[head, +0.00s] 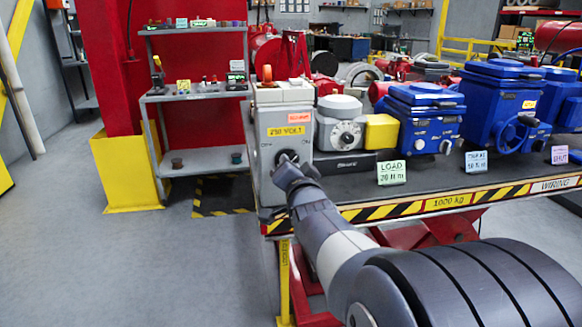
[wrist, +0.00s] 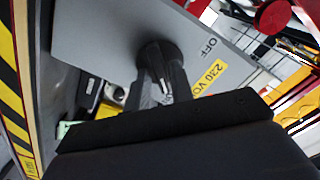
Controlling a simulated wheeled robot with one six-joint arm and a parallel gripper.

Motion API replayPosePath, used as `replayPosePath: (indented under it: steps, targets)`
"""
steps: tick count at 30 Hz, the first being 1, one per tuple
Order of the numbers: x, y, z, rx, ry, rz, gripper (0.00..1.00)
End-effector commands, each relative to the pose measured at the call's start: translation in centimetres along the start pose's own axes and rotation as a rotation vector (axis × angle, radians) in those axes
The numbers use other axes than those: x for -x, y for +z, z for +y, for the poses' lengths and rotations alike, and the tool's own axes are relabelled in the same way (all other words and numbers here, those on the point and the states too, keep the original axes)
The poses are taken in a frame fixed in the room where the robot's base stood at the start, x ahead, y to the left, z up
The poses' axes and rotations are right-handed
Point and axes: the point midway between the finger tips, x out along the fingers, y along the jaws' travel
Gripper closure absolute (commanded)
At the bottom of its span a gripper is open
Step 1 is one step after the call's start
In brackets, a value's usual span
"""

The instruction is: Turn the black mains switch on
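The black mains switch is a round rotary knob (head: 283,156) on the front of a grey box (head: 272,185) at the table's left end. The wrist view shows the knob (wrist: 157,52) close up, with the word OFF printed on the panel near it. My gripper (head: 288,163) is at the knob, pointing at the box front. In the wrist view its two dark fingers (wrist: 161,76) reach the knob and stand a little apart, with a pale mark between them. I cannot tell whether they press on the knob. The gripper body hides the lower part of that view.
A yellow voltage label (head: 286,131) is on the box. A grey actuator (head: 340,125) with a yellow block (head: 382,132) stands just right of it, then blue actuators (head: 423,118). A green LOAD card (head: 391,173) stands at the table's front. A grey shelf (head: 195,96) is behind left; floor at left is clear.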

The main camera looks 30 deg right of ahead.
Motion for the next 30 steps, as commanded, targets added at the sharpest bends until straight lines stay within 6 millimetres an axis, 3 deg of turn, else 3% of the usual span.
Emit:
replayPosePath:
  steps: [4, 14, 30]
  targets:
    - [0.0, 0.0, 0.0, 0.0, 0.0, 0.0, 0.66]
    - [0.5, -0.1, -0.1, 0.0, -0.002, 0.002, 0.66]
    - [8.6, -0.1, -0.1, 0.0, -0.002, 0.002, 0.66]
